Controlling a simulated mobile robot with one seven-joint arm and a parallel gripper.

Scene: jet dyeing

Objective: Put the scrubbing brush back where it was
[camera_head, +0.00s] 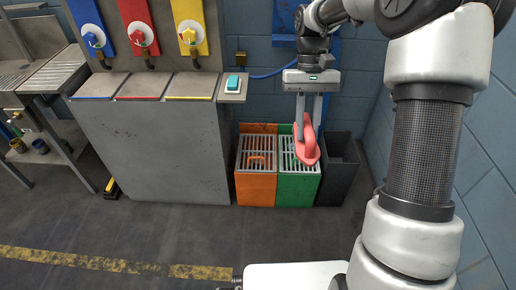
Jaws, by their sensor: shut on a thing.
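My gripper (308,122) points down at the right of the view, in front of the blue wall. Its fingers are shut on a red-pink scrubbing brush (306,148). The brush hangs tilted, with its rounded end lowest. In the picture it overlaps the slatted top of the green bin (298,189). I cannot tell whether it touches the slats. The brush's underside is hidden.
An orange bin (255,188) with a slatted top and an orange handle-like item (257,158) stands left of the green one. A dark grey bin (337,168) stands right. A grey cabinet (160,150) with a teal switch (233,83) is further left. Floor in front is clear.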

